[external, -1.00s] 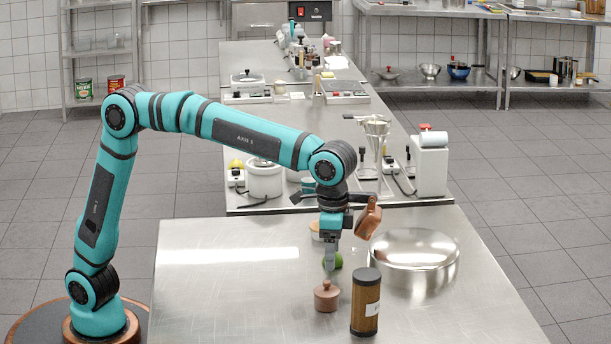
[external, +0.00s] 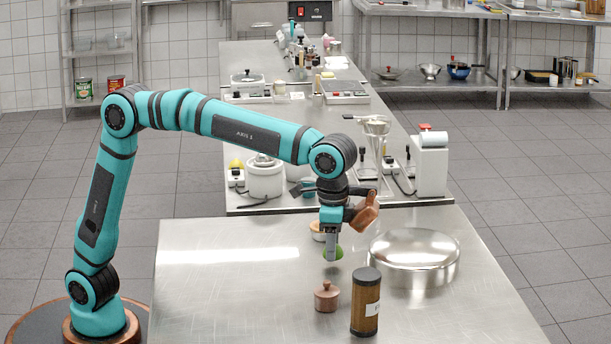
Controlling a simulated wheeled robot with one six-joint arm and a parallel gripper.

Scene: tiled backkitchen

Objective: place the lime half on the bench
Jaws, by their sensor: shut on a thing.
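The green lime half (external: 338,253) is between the fingertips of my gripper (external: 332,252), which points down and is shut on it. The fingers hide part of the lime half. It is over the middle of the steel bench (external: 230,290); the gap between it and the bench top is hard to judge. A copper-brown piece (external: 364,213) sits beside my wrist, and I cannot tell if it is part of it.
A large shiny steel lidded pan (external: 413,258) is to the right. A small pale pot (external: 317,232) stands just behind. The bench's left side is clear.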

